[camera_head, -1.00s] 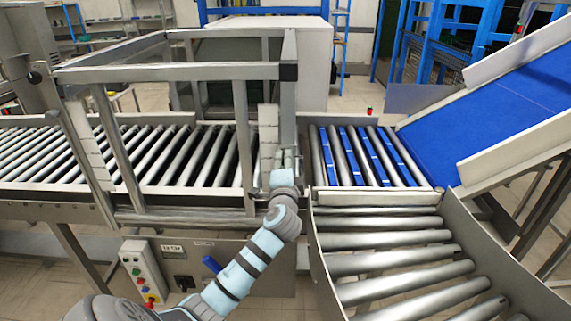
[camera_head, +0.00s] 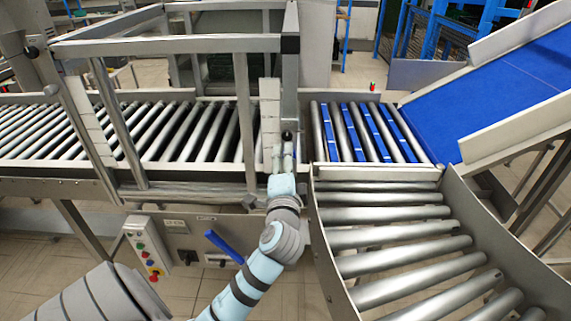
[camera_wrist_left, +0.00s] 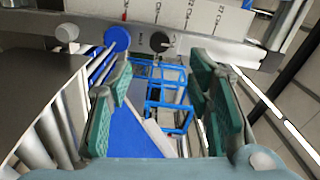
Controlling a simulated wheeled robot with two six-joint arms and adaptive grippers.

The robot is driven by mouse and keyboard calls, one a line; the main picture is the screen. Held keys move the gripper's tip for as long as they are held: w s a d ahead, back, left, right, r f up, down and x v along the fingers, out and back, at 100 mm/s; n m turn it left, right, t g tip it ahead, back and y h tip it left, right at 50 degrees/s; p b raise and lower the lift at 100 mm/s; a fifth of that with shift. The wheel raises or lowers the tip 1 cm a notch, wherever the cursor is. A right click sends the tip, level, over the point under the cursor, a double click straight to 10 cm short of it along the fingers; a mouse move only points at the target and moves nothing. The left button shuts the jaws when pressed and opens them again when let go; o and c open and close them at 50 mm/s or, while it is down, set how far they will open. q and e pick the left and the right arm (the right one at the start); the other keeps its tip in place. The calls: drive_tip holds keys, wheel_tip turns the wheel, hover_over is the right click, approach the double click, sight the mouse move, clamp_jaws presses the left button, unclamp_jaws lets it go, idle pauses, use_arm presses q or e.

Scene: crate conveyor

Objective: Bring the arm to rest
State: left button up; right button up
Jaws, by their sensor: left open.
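My left gripper (camera_head: 283,158) is at the middle of the head view, in front of the grey metal frame post by the roller conveyor. Its arm, pale blue with dark bands, comes up from the bottom. In the left wrist view the two green-padded fingers (camera_wrist_left: 165,100) stand wide apart with nothing between them. My right gripper is not in view.
The roller conveyor (camera_head: 170,135) runs left behind a metal frame (camera_head: 165,45). A curved roller section (camera_head: 400,240) lies at the right, below a blue belt ramp (camera_head: 500,85). A control box (camera_head: 146,248) with coloured buttons hangs below the conveyor.

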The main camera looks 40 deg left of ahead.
use_arm(q)
drive_tip(key=shift+s+d, duration=0.3)
drive_tip(key=shift+a, duration=0.1)
